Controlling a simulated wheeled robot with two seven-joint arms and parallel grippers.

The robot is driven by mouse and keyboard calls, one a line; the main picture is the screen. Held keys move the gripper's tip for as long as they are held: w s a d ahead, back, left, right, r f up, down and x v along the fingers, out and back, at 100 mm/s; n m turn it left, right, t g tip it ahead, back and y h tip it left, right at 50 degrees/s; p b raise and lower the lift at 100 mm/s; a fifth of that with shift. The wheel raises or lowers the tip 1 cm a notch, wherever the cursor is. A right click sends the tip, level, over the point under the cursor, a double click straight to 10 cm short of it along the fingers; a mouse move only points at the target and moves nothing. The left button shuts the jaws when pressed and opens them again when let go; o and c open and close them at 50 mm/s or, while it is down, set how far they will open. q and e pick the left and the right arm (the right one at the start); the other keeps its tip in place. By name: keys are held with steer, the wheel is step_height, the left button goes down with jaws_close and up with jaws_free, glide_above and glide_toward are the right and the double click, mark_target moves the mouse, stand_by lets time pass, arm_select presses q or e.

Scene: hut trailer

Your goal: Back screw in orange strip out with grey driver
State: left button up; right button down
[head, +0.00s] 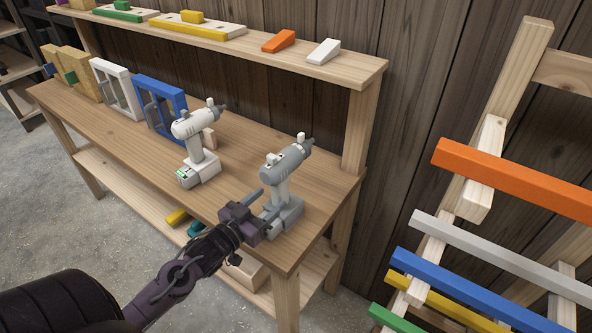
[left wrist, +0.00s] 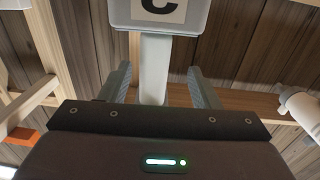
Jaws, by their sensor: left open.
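The grey driver (head: 283,172) stands upright on its battery base near the right end of the workbench. My left gripper (head: 266,203) is at its front, low by the handle and base. In the left wrist view the driver's grey handle (left wrist: 153,68) shows between the two open fingers (left wrist: 160,88), with gaps on both sides. The orange strip (head: 515,180) is a bar across the wooden rack at the right. No screw can be made out on it. My right gripper is not in view.
A white driver (head: 195,145) stands left of the grey one. Blue (head: 160,105) and white (head: 117,90) frames stand farther left on the workbench (head: 235,180). An upper shelf (head: 340,70) holds coloured wedges. White, blue, yellow and green bars cross the rack below the orange one.

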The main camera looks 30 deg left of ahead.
mark_target(288, 184)
arm_select(q)
steer(key=shift+w+r, duration=0.15)
steer(key=shift+w+d+r, duration=0.1)
steer(key=shift+w+r, duration=0.05)
steer(key=shift+w, duration=0.45)
steer(key=w+p, duration=0.1)
steer(key=w, duration=0.1)
steer(key=w+d+p, duration=0.1)
steer(key=w, duration=0.2)
steer(key=shift+w+d+p, duration=0.2)
steer(key=shift+w+p, duration=0.1)
steer(key=shift+w, duration=0.3)
steer(key=shift+c, duration=0.2)
jaws_close()
